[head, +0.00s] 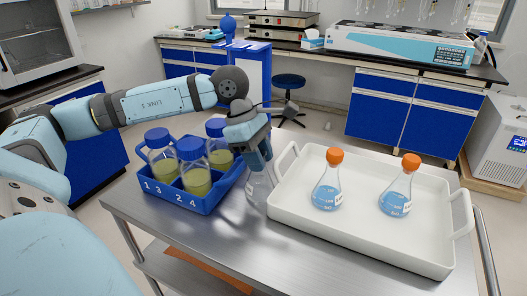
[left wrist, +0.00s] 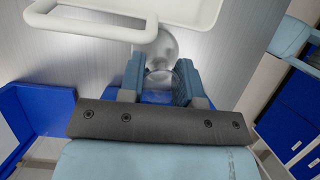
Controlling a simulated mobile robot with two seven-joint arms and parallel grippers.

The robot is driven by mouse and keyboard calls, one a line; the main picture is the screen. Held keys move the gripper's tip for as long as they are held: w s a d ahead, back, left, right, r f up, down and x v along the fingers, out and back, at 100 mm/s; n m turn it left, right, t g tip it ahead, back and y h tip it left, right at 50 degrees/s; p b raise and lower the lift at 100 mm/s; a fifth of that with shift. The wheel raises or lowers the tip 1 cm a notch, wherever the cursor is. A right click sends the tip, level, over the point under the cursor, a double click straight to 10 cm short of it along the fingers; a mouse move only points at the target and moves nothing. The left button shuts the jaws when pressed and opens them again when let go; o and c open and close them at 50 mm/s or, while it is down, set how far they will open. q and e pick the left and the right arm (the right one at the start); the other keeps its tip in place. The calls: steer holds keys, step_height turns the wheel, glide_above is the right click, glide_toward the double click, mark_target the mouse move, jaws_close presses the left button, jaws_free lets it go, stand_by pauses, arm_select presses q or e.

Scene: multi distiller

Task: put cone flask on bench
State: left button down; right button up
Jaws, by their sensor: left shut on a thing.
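A clear, empty-looking cone flask (head: 258,190) is on or just above the steel table top (head: 262,238), between the blue rack and the white tray; I cannot tell if its base touches. My left gripper (head: 262,160) reaches down from above and is shut on the flask's upper part, hiding its neck. In the left wrist view the flask (left wrist: 160,52) shows beyond the fingers (left wrist: 162,82), close to the tray's handle. Two more cone flasks with orange caps and blue liquid, one left (head: 327,190) and one right (head: 397,197), stand in the tray. My right gripper is not in view.
The white tray (head: 375,246) fills the table's right side. A blue numbered rack (head: 178,205) holds several blue-capped bottles of yellow-green liquid. The steel front strip is bare. Behind, a dark-topped bench (head: 352,62) with blue cabinets carries a long white-and-blue apparatus (head: 400,42). A stool (head: 289,82) stands before it.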

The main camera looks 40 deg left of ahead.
arm_select(q)
steer(key=shift+s+d+r, duration=0.1)
steer(key=shift+s, duration=0.35)
steer(key=c, duration=0.8)
jaws_free()
